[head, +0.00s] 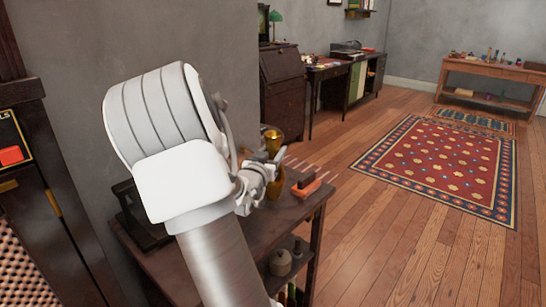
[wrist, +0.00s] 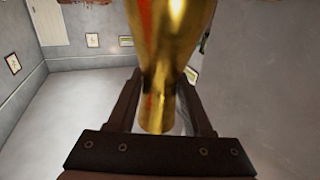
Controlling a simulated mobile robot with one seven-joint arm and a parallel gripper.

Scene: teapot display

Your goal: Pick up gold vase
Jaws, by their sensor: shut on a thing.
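The shiny gold vase (head: 271,135) is at the small dark table in the head view, its middle partly hidden by my gripper (head: 262,172). My gripper is shut on the vase. In the wrist view, the vase (wrist: 168,45) fills the space between the two dark fingers of my gripper (wrist: 160,88), its narrow part low in the picture. I cannot tell whether the base of the vase touches the tabletop.
An orange-red object with thin spikes (head: 306,187) is on the dark table (head: 262,232), just right of the vase. A rounded pot (head: 280,262) is on the shelf below. A grey wall (head: 190,45) rises behind. Open wood floor (head: 380,240) and a red rug (head: 440,170) lie right.

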